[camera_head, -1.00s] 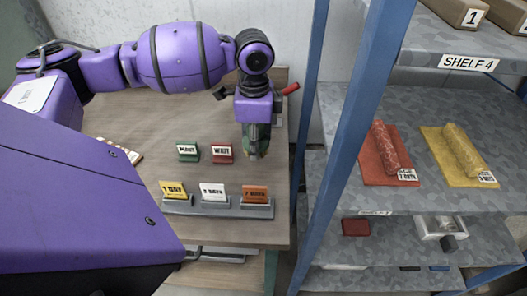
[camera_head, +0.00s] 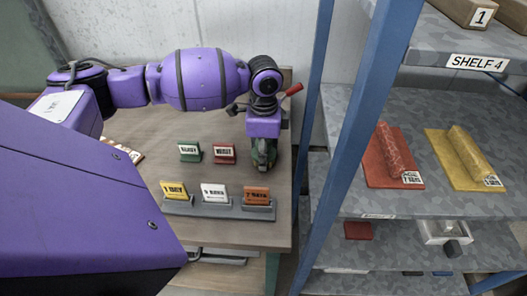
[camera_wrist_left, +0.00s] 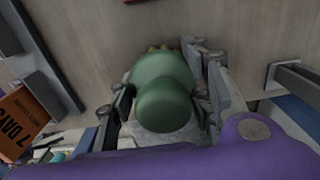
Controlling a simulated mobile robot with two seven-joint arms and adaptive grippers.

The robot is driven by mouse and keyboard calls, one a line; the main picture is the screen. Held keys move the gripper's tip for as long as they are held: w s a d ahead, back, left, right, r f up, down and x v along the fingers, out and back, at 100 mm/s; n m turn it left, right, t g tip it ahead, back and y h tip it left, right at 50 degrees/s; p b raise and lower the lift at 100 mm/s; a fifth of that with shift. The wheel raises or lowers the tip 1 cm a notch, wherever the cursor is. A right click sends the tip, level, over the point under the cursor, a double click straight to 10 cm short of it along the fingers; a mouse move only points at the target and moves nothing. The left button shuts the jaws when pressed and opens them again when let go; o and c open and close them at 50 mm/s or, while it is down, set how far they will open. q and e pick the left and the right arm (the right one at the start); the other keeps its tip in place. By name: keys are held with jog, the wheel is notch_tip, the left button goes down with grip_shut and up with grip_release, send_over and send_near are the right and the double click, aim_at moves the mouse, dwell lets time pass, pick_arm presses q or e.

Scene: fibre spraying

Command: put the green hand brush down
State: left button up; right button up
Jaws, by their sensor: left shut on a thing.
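The green hand brush (camera_wrist_left: 163,92) is in my left gripper; in the left wrist view its rounded green handle lies between the two fingers. In the head view my left gripper (camera_head: 264,160) points down over the right part of the wooden table (camera_head: 150,222), with some green of the brush showing between its fingers. The gripper is shut on the brush. The brush's lower end is mostly hidden, and I cannot tell whether it touches the table. My right gripper is not in view.
Green (camera_head: 189,152) and red (camera_head: 224,153) label stands are left of the gripper. In front of it are yellow (camera_head: 174,190), white (camera_head: 214,193) and orange (camera_head: 256,196) day cards on grey holders. A red-handled item (camera_head: 293,89) lies behind. A blue rack post (camera_head: 362,120) stands right.

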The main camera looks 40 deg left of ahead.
pick_arm(q)
jog(key=o, duration=1.2)
jog(key=shift+r, duration=0.1)
notch_tip(320, 180, up, 12)
jog(key=shift+r+p, duration=0.1)
jog(key=shift+p, duration=0.2)
